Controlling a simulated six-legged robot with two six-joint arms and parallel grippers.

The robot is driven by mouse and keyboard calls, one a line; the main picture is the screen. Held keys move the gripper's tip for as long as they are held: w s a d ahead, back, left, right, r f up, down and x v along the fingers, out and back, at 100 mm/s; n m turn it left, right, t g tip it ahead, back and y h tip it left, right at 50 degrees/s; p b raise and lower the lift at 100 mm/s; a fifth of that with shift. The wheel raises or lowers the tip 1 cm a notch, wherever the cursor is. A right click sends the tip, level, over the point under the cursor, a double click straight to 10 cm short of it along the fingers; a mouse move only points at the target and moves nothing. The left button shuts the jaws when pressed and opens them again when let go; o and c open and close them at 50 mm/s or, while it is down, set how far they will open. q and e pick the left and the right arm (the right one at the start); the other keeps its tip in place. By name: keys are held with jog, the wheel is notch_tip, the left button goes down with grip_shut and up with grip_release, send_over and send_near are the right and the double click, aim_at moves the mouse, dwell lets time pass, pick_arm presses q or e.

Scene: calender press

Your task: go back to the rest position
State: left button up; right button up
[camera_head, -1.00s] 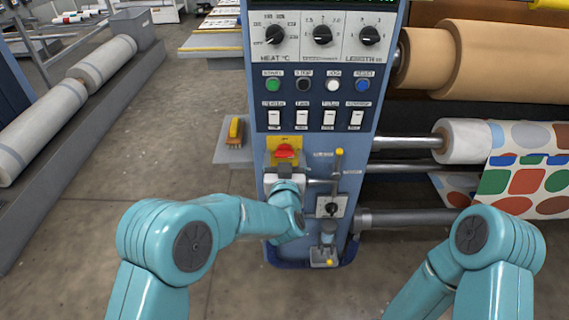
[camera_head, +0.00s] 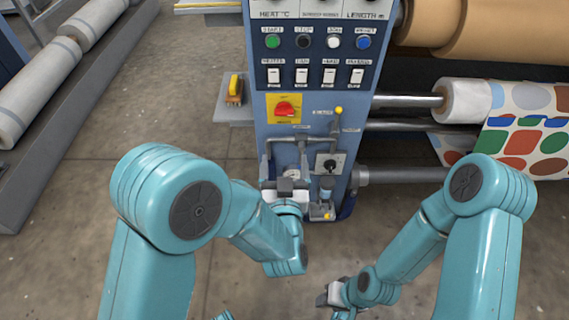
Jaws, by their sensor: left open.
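My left gripper (camera_head: 286,186) is in front of the lower part of the blue control panel (camera_head: 262,135), below the red switch. It is open, and I see nothing between its fingers. My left forearm hides part of the panel's foot. My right gripper (camera_head: 330,298) is low over the floor, to the right of the left one and in front of the machine. It is small and partly hidden by its own wrist, so its jaw opening is unclear.
Rolls, one with printed fabric (camera_head: 528,135), are at right. A yellow-handled brush (camera_head: 235,90) lies on a side shelf. Open floor (camera_head: 120,130) is at left.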

dwell(0.4)
pick_arm(q)
jog(key=w+a+f+n+g+y, duration=0.1)
jog(key=a+f+y, duration=0.1)
jog(key=a+f, duration=0.35)
jog(key=w+a+f+n+g+y, duration=0.1)
jog(key=a+f+g+y, duration=0.15)
jog(key=a, duration=0.65)
jog(key=s+a+f+g+h, duration=0.1)
jog(key=s+a+f+g, duration=0.15)
jog(key=f, duration=0.35)
jog(key=s+a+f+g+h, duration=0.1)
jog(key=s+a+f+h, duration=0.15)
jog(key=f, duration=0.35)
jog(key=s+d+f+g+h, duration=0.35)
jog(key=s+f+g, duration=0.35)
jog(key=s, duration=0.5)
jog(key=s+d+g+h, duration=0.1)
jog(key=s+d+g, duration=0.25)
jog(key=s, duration=0.35)
notch_tip(320, 180, up, 26)
jog(key=p, duration=2.6)
jog(key=shift+s+d+p, duration=0.15)
jog(key=shift+s+p, duration=0.2)
jog(key=shift+s, duration=0.1)
